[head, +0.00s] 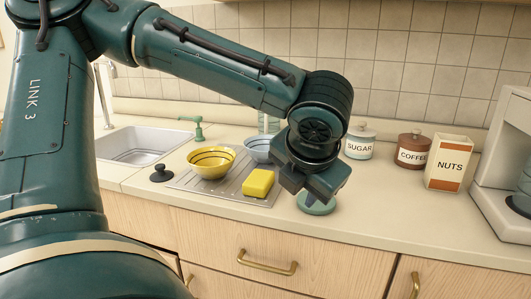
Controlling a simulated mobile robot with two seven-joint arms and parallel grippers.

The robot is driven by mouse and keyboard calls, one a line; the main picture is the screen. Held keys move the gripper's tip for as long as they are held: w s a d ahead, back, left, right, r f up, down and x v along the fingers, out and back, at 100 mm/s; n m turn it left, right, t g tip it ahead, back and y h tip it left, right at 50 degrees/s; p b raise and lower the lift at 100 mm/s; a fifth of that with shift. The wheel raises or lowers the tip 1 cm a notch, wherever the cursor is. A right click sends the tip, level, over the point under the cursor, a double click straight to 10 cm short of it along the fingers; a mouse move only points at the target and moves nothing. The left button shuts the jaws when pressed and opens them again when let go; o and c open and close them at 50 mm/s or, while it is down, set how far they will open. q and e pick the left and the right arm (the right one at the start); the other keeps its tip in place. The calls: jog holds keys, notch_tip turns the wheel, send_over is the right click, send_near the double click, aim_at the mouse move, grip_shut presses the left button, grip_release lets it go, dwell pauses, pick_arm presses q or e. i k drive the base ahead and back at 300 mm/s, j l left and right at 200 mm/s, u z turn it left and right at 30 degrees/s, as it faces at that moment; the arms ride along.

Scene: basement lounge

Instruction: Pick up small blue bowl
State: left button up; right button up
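A small light-blue bowl (256,147) sits at the back of the grey drying mat, behind the yellow sponge. Its right side is partly hidden by my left wrist. My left gripper (315,196) hangs over the counter, to the right of the bowl and nearer the front edge, apart from it. Its fingers point down and away, largely hidden by the gripper body, so their opening does not show. My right gripper is not in view.
A yellow bowl (211,163) and yellow sponge (258,183) share the mat (227,186). A teal round object (316,208) sits just under my gripper. Sugar jar (359,145), coffee jar (412,151) and nuts box (449,164) stand right. The right front counter is clear.

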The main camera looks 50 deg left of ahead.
aim_at(257, 147)
jog(key=i+j, duration=0.2)
jog(key=j, duration=0.2)
jog(key=i+j, duration=0.45)
jog(key=j, duration=0.3)
